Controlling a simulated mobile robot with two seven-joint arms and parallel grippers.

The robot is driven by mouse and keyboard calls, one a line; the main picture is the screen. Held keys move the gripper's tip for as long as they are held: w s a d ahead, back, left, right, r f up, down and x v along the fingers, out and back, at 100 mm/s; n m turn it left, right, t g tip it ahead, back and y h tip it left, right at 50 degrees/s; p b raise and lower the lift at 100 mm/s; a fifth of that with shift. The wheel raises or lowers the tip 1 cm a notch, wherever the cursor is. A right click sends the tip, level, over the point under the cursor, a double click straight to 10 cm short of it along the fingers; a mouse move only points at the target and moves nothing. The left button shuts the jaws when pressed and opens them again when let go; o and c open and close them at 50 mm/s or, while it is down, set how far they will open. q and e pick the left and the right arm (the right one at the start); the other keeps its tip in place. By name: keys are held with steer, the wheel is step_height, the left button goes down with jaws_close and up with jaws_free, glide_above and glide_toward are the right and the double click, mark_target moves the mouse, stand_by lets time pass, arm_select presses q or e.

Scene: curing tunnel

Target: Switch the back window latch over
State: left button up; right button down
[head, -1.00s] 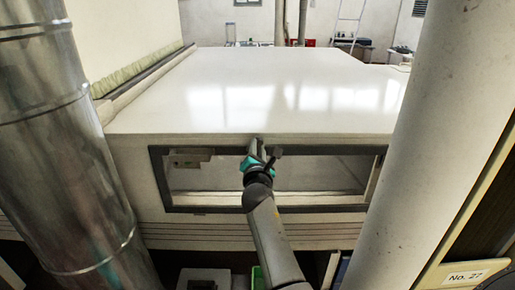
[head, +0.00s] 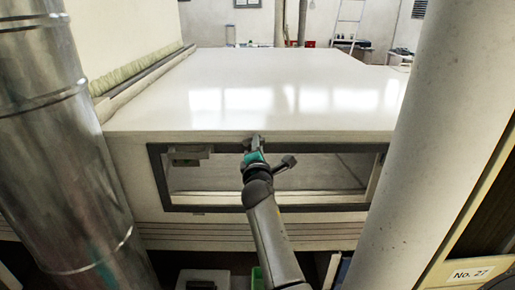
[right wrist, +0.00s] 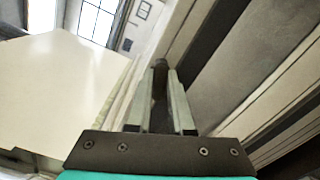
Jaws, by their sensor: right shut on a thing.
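The window (head: 160,185) is a dark-framed opening in the near face of a white tunnel housing. My right gripper (head: 255,143) is at the middle of its top frame bar. In the right wrist view, the gripper's two fingers (right wrist: 162,85) are close together on a small dark piece, the latch (right wrist: 160,64), beside the window frame. Most of the latch is hidden between the fingers, so its exact position cannot be told. My left gripper is out of view.
The housing's white top (head: 260,85) lies clear behind the window. A metal duct (head: 60,150) stands at the left and a pale column (head: 420,150) at the right. A small grey box (head: 190,151) sits at the frame's upper left corner.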

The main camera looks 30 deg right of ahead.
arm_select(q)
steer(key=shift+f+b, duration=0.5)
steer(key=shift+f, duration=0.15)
arm_select(e)
steer(key=m, duration=0.4)
steer(key=shift+f, duration=0.1)
steer(key=shift+m, duration=0.3)
steer(key=c, duration=0.8)
jaws_free()
